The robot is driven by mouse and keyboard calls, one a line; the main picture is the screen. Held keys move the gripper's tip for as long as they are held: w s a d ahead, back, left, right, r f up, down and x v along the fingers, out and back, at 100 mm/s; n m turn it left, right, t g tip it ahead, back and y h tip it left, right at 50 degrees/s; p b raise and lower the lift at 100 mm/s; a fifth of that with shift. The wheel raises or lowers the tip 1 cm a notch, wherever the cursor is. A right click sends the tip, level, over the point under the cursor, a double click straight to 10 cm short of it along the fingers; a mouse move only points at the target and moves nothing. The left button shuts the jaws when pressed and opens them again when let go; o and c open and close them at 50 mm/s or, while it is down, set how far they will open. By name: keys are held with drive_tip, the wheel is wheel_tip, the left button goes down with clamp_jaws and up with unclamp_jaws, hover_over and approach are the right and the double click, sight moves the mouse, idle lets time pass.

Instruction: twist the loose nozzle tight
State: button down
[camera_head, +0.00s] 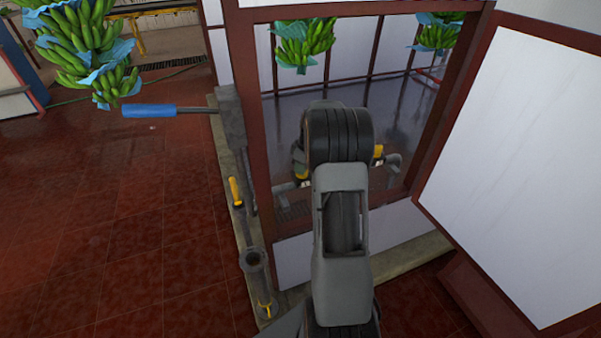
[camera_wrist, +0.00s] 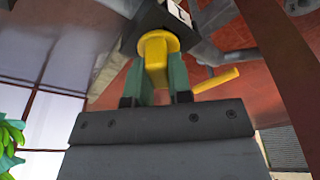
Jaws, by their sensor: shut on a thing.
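The nozzle (camera_wrist: 157,43) is a yellow piece with a round flange, seated against a dark block at the top of the wrist view. My gripper (camera_wrist: 156,82) is shut on its yellow stem, with one green finger on each side. Whether the nozzle's thread sits straight is hidden. In the head view my own arm covers the gripper and the nozzle. Yellow parts show on grey pipe fittings at either side of the arm, one left (camera_head: 300,160) and one right (camera_head: 379,152).
A yellow lever (camera_wrist: 216,79) sticks out right of my gripper. A dark red frame post (camera_head: 255,120) and a white panel (camera_head: 520,160) flank my arm. A blue-handled bar (camera_head: 149,110) juts left. Banana bunches (camera_head: 72,48) hang behind. The tiled floor at left is clear.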

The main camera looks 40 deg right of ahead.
idle(0.3)
drive_tip(key=n, duration=0.4)
drive_tip(key=shift+n+g+y+b, duration=0.3)
drive_tip(key=shift+n, duration=0.1)
drive_tip(key=n, duration=0.5)
drive_tip(key=shift+g+y, duration=0.3)
drive_tip(key=shift+g, duration=0.1)
drive_tip(key=c, duration=1)
unclamp_jaws()
drive_tip(key=shift+o, duration=0.7)
